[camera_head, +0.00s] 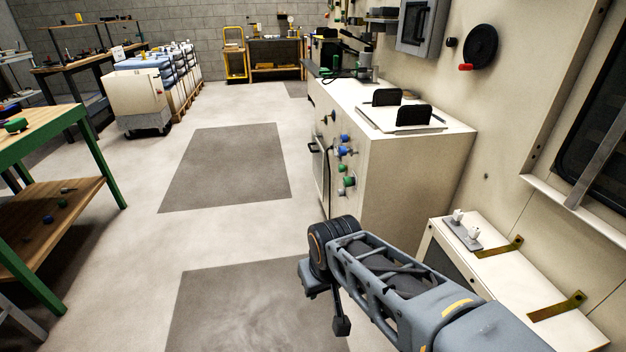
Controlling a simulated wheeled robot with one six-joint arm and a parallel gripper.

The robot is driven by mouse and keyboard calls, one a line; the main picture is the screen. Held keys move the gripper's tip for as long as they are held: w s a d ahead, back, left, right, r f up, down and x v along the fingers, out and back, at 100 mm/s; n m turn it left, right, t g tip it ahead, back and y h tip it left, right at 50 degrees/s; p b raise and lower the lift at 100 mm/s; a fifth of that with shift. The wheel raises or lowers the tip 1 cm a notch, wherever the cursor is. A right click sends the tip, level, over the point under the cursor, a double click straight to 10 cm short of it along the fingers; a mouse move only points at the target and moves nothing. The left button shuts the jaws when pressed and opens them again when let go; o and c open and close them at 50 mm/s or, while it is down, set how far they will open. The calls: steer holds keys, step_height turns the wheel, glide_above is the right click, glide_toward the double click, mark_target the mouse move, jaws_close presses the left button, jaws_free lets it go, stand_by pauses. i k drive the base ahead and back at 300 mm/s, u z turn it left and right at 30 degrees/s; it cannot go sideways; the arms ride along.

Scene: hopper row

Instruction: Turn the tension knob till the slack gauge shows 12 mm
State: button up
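I cannot tell which knob is the tension knob. Several knobs sit on the front of a cream cabinet (413,180): a blue knob (344,138), another blue knob (342,151), a green knob (349,181) and smaller ones. No slack gauge with a readable scale can be made out. My arm reaches in from the lower right, in front of the cabinet's near end. A small dark part at its far end (341,326) hangs over the floor, apart from the knobs. Its fingers cannot be made out clearly.
A black wheel with a red handle (481,46) is on the right wall. A low cream unit with brass brackets (500,247) stands near my arm. A green-framed bench (96,150) is at left, a wheeled cream bin (137,92) beyond. The floor between is clear.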

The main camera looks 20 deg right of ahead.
mark_target(347, 182)
steer(key=u, duration=0.5)
steer(key=i, duration=1.3)
steer(key=z, duration=0.25)
